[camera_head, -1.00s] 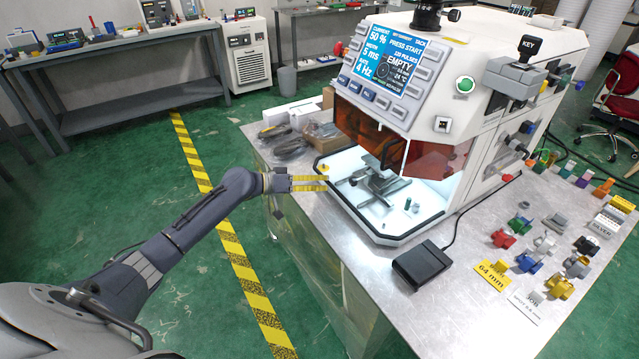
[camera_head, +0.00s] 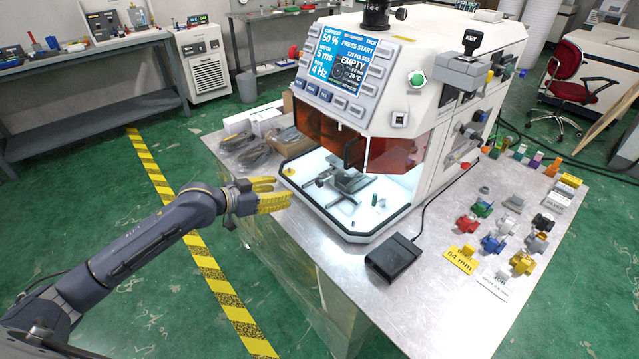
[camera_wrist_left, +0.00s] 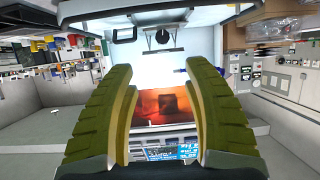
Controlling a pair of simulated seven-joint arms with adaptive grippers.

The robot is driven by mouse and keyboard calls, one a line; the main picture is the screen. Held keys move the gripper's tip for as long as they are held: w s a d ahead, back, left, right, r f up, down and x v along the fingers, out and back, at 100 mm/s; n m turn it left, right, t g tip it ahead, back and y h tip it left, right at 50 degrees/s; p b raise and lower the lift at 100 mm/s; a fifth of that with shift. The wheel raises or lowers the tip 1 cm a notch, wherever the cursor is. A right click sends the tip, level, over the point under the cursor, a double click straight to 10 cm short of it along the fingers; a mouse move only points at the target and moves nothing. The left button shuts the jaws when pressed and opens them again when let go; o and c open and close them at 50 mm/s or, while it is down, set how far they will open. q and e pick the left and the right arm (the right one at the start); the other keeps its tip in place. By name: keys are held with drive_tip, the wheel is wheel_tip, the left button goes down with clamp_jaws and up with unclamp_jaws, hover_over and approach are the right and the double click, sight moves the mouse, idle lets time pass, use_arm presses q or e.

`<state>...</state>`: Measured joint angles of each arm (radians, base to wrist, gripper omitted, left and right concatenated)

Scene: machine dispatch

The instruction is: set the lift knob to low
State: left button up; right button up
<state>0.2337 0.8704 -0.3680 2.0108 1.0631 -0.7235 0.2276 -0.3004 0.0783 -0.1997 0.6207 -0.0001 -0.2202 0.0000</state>
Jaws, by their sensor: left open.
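The laser machine (camera_head: 405,110) stands on the metal bench with its front chamber open and lit. A grey stage (camera_head: 348,184) stands inside the chamber. My left gripper (camera_head: 281,191) is open and empty, just outside the chamber's front left corner, by the bench edge. In the left wrist view its yellow-green fingers (camera_wrist_left: 157,68) are spread, with the orange window (camera_wrist_left: 168,105) showing between them. No low setting is readable. My right gripper is out of view.
A black pedal (camera_head: 392,257) lies on the bench before the machine. Several coloured clamp-like parts and labels lie at the right, including a yellow 64 mm card (camera_head: 461,259). Grey bundles (camera_head: 247,146) and boxes lie behind the gripper. The bench's front left is clear.

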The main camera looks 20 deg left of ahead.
sight(318, 183)
use_arm(q)
drive_tip(key=shift+n, duration=0.3)
drive_tip(key=x, duration=1.7)
drive_tip(key=shift+w+a, duration=0.15)
drive_tip(key=shift+w, duration=0.2)
clamp_jaws()
